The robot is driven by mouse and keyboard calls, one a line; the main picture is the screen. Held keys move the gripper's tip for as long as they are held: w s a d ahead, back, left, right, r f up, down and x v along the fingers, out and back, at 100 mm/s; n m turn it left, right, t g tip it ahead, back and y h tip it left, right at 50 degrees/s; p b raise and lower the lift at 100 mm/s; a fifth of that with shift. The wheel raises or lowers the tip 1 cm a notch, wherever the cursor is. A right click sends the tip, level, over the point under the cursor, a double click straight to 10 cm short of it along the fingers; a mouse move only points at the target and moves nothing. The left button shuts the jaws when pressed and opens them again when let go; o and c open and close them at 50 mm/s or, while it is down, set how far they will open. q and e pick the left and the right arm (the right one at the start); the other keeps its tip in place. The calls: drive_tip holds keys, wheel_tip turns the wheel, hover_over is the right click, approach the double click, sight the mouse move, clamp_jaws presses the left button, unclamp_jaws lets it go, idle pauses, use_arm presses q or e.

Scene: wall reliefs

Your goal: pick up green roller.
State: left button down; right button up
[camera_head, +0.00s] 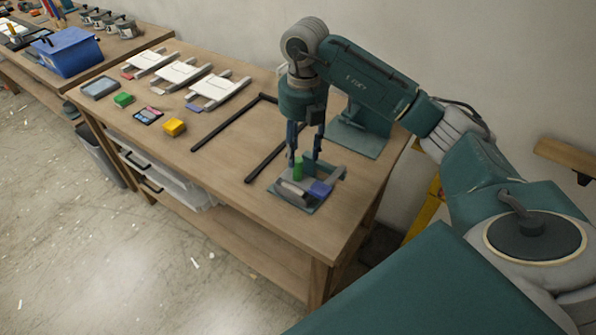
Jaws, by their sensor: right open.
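A small green roller (298,171) stands upright on or in a grey holder (291,193) near the right end of the wooden table. My right gripper (304,160) points down over it with its fingers apart. The roller shows close to the left finger, between the two fingertips as seen from here. I cannot tell whether a finger touches it. A blue-violet block (320,188) lies beside it on the same holder. My left gripper is not in view.
A blue bin (68,52) stands at the far left. The table's front edge is near the holder.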

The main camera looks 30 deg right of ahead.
sight(298, 159)
drive_tip(key=shift+w+f+p, duration=0.25)
drive_tip(key=shift+f+p, duration=0.15)
drive_tip(key=shift+f, duration=0.3)
wheel_tip(298, 159, down, 4)
drive_tip(key=shift+w+a+r+p, duration=0.1)
drive_tip(key=shift+a+r+p, duration=0.1)
drive_tip(key=shift+p, duration=0.7)
drive_tip(key=shift+f, duration=0.5)
drive_tip(key=shift+c, duration=0.5)
drive_tip(key=c, duration=0.8)
clamp_jaws()
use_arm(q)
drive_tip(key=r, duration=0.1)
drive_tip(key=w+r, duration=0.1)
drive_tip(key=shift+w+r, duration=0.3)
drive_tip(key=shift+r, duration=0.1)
